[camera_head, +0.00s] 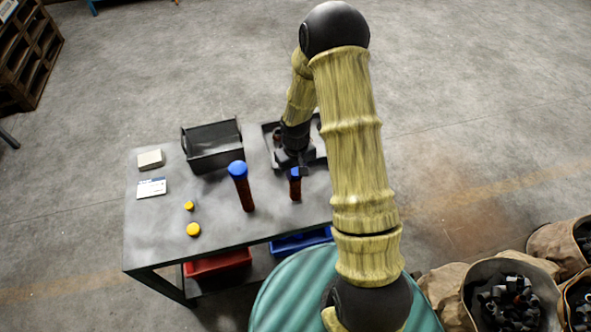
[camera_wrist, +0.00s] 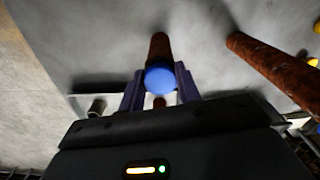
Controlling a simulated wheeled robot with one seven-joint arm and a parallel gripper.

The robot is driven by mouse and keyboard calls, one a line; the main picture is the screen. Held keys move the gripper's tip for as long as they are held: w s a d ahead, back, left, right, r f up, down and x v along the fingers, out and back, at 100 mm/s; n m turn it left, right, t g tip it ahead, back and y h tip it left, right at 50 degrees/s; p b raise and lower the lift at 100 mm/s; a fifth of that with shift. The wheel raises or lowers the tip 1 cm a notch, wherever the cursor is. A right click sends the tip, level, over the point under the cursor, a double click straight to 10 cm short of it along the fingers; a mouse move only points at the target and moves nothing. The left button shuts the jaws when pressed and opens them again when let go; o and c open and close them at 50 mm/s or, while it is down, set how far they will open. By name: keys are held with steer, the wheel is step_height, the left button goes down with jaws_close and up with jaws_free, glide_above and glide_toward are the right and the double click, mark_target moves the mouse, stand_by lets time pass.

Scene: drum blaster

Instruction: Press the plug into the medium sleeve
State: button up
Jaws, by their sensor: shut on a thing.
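A rust-brown sleeve (camera_head: 296,190) stands upright on the table, under my gripper. A blue plug (camera_head: 295,173) is at its top; the wrist view shows the plug (camera_wrist: 160,79) between the two purple fingers of my gripper (camera_wrist: 160,92), which is shut on it. The brown sleeve (camera_wrist: 160,46) shows behind the plug there. How deep the plug sits is hidden. A taller brown sleeve (camera_head: 245,195) with a blue cap (camera_head: 237,168) stands to the left; its tube (camera_wrist: 272,66) also shows at the right of the wrist view.
Two yellow round pieces (camera_head: 193,230) lie at the table's front left. A card (camera_head: 151,187) and a pale block (camera_head: 150,159) lie at left.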

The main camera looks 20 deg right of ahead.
steer(key=shift+s+f+b, duration=0.25)
steer(key=shift+f+b, duration=0.05)
steer(key=shift+f, duration=0.1)
stand_by(0.4)
steer(key=o, duration=1.6)
steer(key=shift+d+f, duration=0.1)
steer(key=shift+w, duration=0.1)
steer(key=shift+d, duration=0.15)
steer(key=shift+r+p, duration=0.45)
steer(key=shift+r, duration=0.05)
steer(key=shift+w+a+r+p, duration=0.1)
steer(key=shift+r+p, duration=0.75)
steer(key=shift+r, duration=0.25)
steer(key=shift+a+r+p, duration=0.1)
steer(key=shift+r+p, duration=0.7)
steer(key=shift+r, duration=0.3)
